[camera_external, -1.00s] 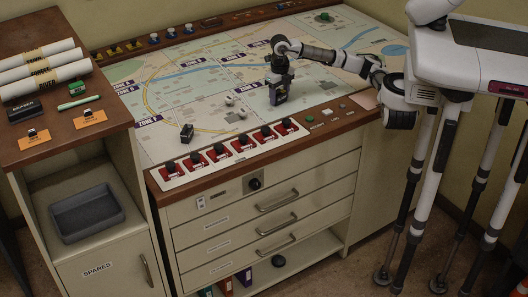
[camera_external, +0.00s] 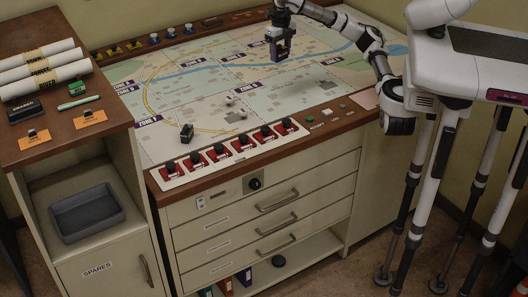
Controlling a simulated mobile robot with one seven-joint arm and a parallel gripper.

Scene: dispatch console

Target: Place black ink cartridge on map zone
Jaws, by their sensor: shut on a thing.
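My gripper (camera_external: 280,45) is above the back middle of the map (camera_external: 175,95), fingers pointing down. It is shut on a small dark block with a purplish face, which I take to be the black ink cartridge (camera_external: 280,55); the fingers partly hide it. The block appears to be held clear of the map surface. The map lies on the console top and is split into labelled zones, with several purple zone labels along its left side and middle.
A small black object (camera_external: 186,133) stands on the map's front left, with small pale pieces (camera_external: 231,101) to its right. A row of red switch panels (camera_external: 220,152) lines the front edge. A side desk (camera_external: 60,130) at left holds rolled maps and an eraser.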

